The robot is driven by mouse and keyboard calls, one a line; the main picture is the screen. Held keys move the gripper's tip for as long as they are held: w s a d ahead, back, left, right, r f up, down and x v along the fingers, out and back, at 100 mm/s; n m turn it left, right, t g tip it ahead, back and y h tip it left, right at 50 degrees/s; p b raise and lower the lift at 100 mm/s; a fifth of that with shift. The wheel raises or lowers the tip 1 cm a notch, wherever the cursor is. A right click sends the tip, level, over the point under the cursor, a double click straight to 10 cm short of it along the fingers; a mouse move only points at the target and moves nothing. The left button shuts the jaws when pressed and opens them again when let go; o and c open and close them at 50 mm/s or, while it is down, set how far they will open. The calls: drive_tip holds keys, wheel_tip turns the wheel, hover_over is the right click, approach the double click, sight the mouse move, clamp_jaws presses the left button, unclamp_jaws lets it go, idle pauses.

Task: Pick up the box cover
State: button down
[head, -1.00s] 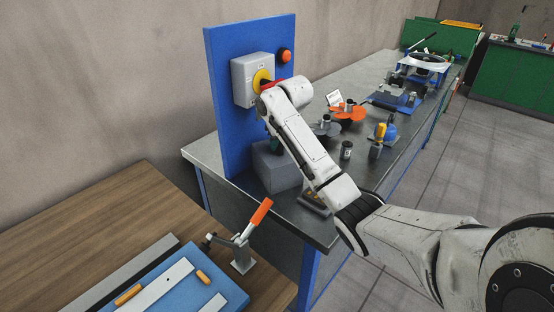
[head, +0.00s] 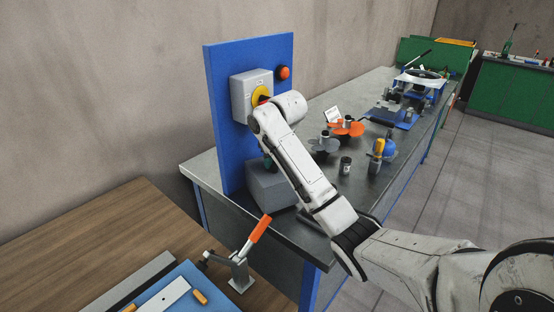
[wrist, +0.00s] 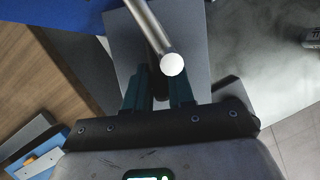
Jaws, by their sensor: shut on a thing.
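A grey box with a plain flat top (head: 268,188) sits on the metal bench at the foot of the blue panel. I take its top to be the box cover, but no seam shows. My gripper (head: 268,164) points down at the box top, partly hidden behind my arm. In the wrist view, the two dark green fingers of my gripper (wrist: 160,90) are close together over the grey surface (wrist: 118,45). A shiny metal rod (wrist: 150,25) with a round end crosses in front of them. The gripped part is mostly hidden.
The blue panel (head: 222,120) stands upright behind the box and carries a grey switch box (head: 240,98) and a red button (head: 284,72). A toggle clamp with an orange handle (head: 257,230) stands on the wooden table. Several parts crowd the bench to the right.

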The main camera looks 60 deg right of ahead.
drive_tip(key=a+b, duration=0.2)
drive_tip(key=a, duration=0.8)
wheel_tip(320, 180, up, 14)
drive_tip(key=p, duration=1.1)
hover_over(256, 178)
drive_tip(key=s+a, duration=0.3)
drive_tip(key=a, duration=0.2)
drive_tip(key=shift+d+f, duration=0.1)
drive_tip(key=shift+d, duration=0.15)
